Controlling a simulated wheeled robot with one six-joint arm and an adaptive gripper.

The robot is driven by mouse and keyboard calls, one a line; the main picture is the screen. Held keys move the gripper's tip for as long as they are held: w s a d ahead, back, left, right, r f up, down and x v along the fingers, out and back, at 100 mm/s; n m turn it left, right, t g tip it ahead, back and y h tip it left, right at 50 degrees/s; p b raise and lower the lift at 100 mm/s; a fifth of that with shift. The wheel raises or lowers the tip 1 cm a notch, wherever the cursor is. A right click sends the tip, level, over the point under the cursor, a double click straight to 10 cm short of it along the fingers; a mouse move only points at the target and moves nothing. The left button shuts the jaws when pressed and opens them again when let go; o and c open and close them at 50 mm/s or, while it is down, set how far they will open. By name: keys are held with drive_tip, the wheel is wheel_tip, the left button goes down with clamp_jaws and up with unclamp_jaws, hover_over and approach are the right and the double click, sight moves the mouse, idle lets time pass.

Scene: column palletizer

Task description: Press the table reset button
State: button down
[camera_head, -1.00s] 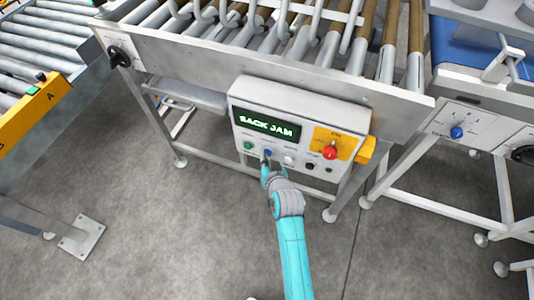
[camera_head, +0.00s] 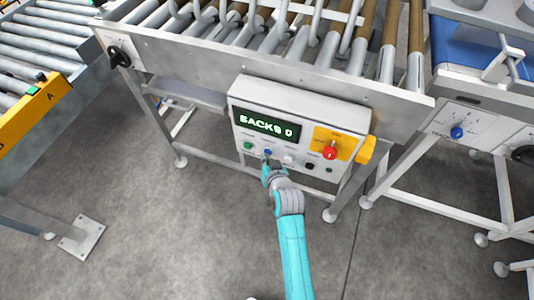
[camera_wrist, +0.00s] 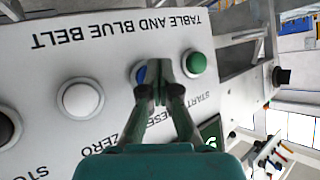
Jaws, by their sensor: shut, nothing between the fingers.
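The control panel (camera_head: 300,118) hangs below the roller conveyor, and its green display (camera_head: 267,124) reads "SACKS 0". The blue reset button (camera_head: 268,152) sits between a green button (camera_head: 248,146) and a white button (camera_head: 288,160). My gripper (camera_head: 267,166) is shut and empty, just below and in front of the blue button. In the wrist view the blue button (camera_wrist: 139,72) is partly hidden behind my fingertips (camera_wrist: 160,70), beside the green START button (camera_wrist: 195,63). I cannot tell whether the fingertips touch it.
A red emergency knob (camera_head: 330,152) on a yellow plate and a black button (camera_head: 309,166) are on the panel's right. Conveyor legs and a crossbar stand below the panel. A yellow-sided roller conveyor (camera_head: 35,112) is at left. The grey floor in front is clear.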

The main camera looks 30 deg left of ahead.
drive_tip(key=shift+s+d, duration=0.2)
drive_tip(key=shift+s, duration=0.65)
drive_tip(key=shift+s+d, duration=0.2)
drive_tip(key=shift+s, duration=0.6)
drive_tip(key=shift+s+d, duration=0.2)
drive_tip(key=shift+s, duration=0.65)
drive_tip(key=shift+s+d, duration=0.2)
drive_tip(key=shift+s, duration=0.6)
drive_tip(key=s+d+f+m+t+h, duration=0.1)
drive_tip(key=s+d, duration=0.2)
drive_tip(key=d, duration=0.7)
drive_tip(key=s+d+m+t+h, duration=0.2)
drive_tip(key=s+d, duration=0.2)
drive_tip(key=d, duration=0.6)
drive_tip(key=s+d+f+m+t+h, duration=0.1)
drive_tip(key=s+d, duration=0.2)
drive_tip(key=d, duration=0.6)
drive_tip(key=s+d+r+m+t+h, duration=0.3)
drive_tip(key=s+d+r+h, duration=0.2)
drive_tip(key=s+d+r, duration=0.9)
drive_tip(key=s+r, duration=0.2)
drive_tip(key=s, duration=0.2)
drive_tip(key=shift+s+d+r+m+h, duration=0.3)
drive_tip(key=shift+d+r, duration=0.05)
drive_tip(key=shift+r, duration=0.05)
